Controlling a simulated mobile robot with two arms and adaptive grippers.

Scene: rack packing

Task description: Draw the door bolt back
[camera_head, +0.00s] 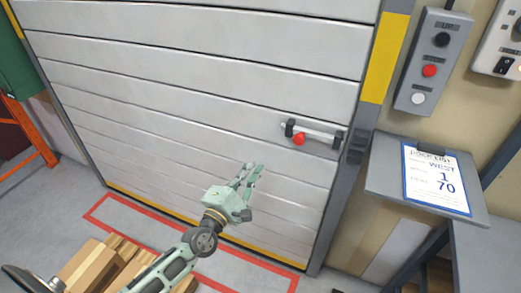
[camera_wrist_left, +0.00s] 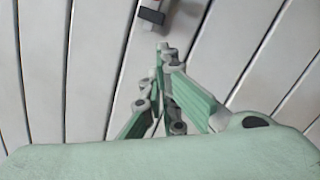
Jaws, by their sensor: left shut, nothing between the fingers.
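The door bolt (camera_head: 318,132) is a light metal rod in dark brackets on the grey slatted door (camera_head: 190,95), near its right edge. A red knob (camera_head: 299,139) sits at the left part of the bolt. My left gripper (camera_head: 256,168) is shut and empty, in front of the door, below and left of the bolt and apart from it. In the left wrist view, part of a bolt bracket (camera_wrist_left: 151,15) shows at the top, beyond my gripper's fingertips (camera_wrist_left: 165,50). The red knob is not clear there. My right gripper is not in view.
A grey button box (camera_head: 433,62) hangs on the wall to the right. Below it a slanted board holds a pick list (camera_head: 436,178). A wooden pallet or boxes (camera_head: 97,262) lie at the lower left. A red floor outline (camera_head: 250,267) runs before the door.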

